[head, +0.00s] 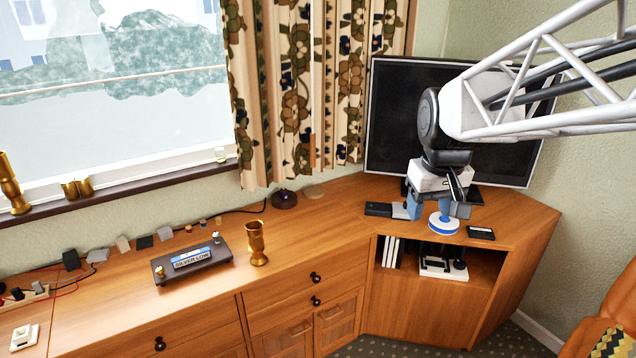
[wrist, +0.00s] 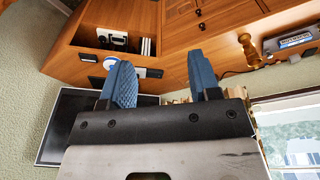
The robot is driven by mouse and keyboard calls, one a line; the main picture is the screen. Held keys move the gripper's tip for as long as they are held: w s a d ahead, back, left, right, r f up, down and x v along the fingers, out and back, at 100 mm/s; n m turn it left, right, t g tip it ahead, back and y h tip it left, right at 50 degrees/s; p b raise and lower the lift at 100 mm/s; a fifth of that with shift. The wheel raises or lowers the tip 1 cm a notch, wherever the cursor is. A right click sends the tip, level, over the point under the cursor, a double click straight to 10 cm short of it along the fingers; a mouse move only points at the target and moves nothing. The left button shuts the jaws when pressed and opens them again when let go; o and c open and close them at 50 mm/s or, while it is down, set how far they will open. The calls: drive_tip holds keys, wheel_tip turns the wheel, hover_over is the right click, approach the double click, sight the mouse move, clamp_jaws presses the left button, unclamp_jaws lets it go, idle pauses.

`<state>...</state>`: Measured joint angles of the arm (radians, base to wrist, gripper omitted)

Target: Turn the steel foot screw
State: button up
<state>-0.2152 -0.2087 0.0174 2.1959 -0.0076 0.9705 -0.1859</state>
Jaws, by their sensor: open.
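A dark box-shaped device (head: 193,260) with a label reading "SILVER LOW" sits on the wooden cabinet, left of centre. A small silvery screw head (head: 216,237) shows at its far right corner, and a brass one (head: 160,271) at its left end. The device also shows at the upper right of the wrist view (wrist: 290,41); its screws are too small to tell apart there. My gripper (head: 437,205) is over the right part of the cabinet, well right of the device. Its blue fingers are apart with nothing between them in the wrist view (wrist: 162,78).
A brass goblet (head: 257,243) stands just right of the device. A blue and white disc (head: 443,225) and dark flat boxes (head: 480,233) are near my gripper. A monitor (head: 400,120) stands behind it. Small blocks (head: 122,243) and cables lie behind the device.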

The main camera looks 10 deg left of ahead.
drive_tip(key=w+a+f+n, duration=0.2)
drive_tip(key=w+a+n, duration=0.1)
drive_tip(key=w+a, duration=1.15)
drive_tip(key=n+g, duration=0.2)
drive_tip(key=n, duration=0.7)
hover_over(216, 233)
drive_tip(key=f, duration=2.6)
drive_tip(key=shift+d+f, duration=0.25)
drive_tip(key=shift+f, duration=0.1)
drive_tip(key=shift+a+f, duration=0.25)
drive_tip(key=shift+a, duration=0.05)
drive_tip(key=shift+f, duration=0.1)
drive_tip(key=shift+f, duration=3.85)
